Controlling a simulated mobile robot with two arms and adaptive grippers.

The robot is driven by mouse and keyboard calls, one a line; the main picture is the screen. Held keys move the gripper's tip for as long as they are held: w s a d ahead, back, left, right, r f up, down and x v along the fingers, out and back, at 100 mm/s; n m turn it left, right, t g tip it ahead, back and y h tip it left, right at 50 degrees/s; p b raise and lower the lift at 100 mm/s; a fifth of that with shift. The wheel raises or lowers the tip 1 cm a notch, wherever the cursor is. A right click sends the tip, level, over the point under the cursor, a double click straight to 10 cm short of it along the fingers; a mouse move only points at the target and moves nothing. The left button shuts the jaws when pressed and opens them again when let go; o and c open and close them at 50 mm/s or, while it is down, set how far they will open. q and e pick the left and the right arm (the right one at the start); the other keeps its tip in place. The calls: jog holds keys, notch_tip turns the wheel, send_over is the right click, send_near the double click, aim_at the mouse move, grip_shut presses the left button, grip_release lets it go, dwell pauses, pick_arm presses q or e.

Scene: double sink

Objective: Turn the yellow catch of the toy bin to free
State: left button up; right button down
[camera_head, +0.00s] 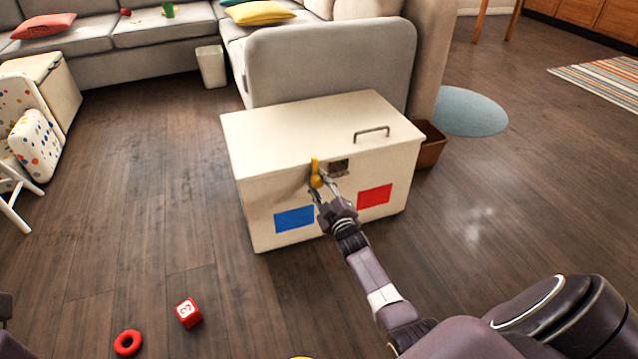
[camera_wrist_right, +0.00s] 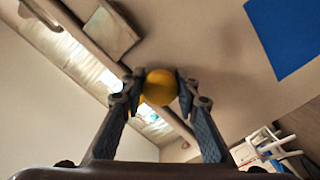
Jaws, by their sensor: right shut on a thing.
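The toy bin (camera_head: 270,190) is a cream chest with its lid (camera_head: 300,120) down and a metal handle (camera_head: 371,133) on top. The yellow catch (camera_head: 316,170) is on its front near the lid edge and stands roughly upright, its top end at about the lid line. My right gripper (camera_head: 324,190) is at the catch's lower end. In the right wrist view the gripper's fingers (camera_wrist_right: 160,92) are shut on the round yellow knob (camera_wrist_right: 160,86) of the catch, one on each side. The fingers partly hide the catch in the head view.
A dark plate (camera_head: 338,167) sits right of the catch; blue (camera_head: 294,219) and red (camera_head: 375,196) panels mark the front. A sofa (camera_head: 330,65) stands behind the bin and a brown box (camera_head: 430,145) beside it. A red cube (camera_head: 188,313) and ring (camera_head: 128,343) lie on the floor.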

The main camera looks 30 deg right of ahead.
jog(key=c, duration=1.5)
grip_release()
jog(key=shift+w+a+r, duration=0.1)
jog(key=shift+a+r, duration=0.05)
jog(key=shift+o, duration=0.2)
jog(key=v, duration=1.2)
